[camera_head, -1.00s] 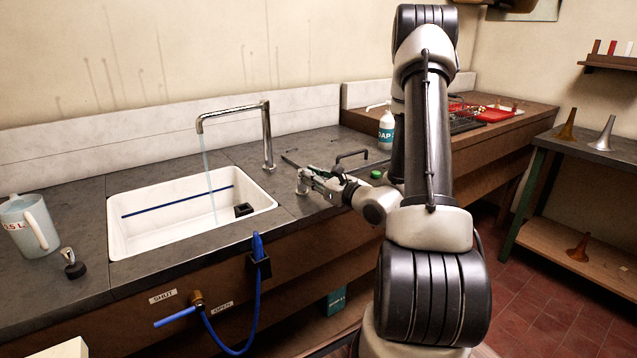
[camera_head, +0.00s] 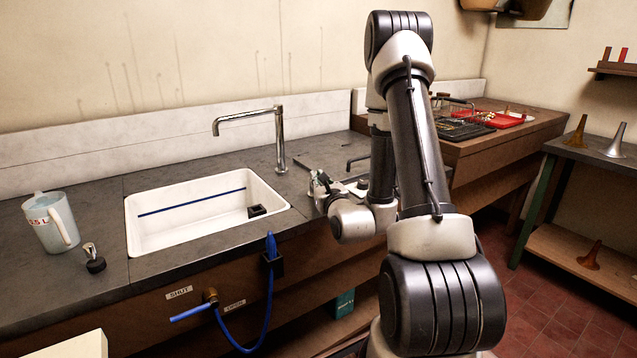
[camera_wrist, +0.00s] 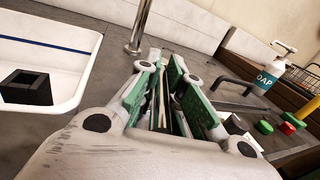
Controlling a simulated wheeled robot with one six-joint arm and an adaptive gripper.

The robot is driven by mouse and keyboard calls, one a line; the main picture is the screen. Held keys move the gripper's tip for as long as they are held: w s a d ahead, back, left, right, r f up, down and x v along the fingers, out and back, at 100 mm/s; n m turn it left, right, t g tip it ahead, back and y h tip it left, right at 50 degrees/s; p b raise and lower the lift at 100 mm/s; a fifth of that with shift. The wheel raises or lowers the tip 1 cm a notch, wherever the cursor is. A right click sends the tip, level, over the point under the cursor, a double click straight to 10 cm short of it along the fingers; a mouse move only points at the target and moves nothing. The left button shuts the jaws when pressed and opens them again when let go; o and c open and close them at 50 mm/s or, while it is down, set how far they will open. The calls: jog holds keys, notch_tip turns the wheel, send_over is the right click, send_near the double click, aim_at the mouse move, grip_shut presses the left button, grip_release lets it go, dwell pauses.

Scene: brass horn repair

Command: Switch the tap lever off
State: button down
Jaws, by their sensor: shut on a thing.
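The chrome sink tap (camera_head: 280,140) stands behind the white sink, and no water runs from its spout. My gripper (camera_head: 318,182) is low over the counter to the right of the sink, just in front of the tap's foot. The tap's post (camera_wrist: 140,28) rises just beyond the fingertips.
The white sink (camera_head: 135,240) is left of my gripper. A measuring jug (camera_head: 45,222) stands at the far left. A blue-handled valve (camera_head: 190,313) with SHUT and OPEN labels is on the counter front. A soap bottle (camera_wrist: 272,72) stands to the right in the wrist view.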

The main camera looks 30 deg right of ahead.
jog(key=shift+f, duration=0.15)
jog(key=c, duration=1.5)
grip_release()
jog(key=shift+s, duration=0.1)
jog(key=shift+o, duration=0.2)
jog(key=shift+r, duration=0.2)
notch_tip(320, 180, up, 10)
jog(key=shift+f, duration=0.15)
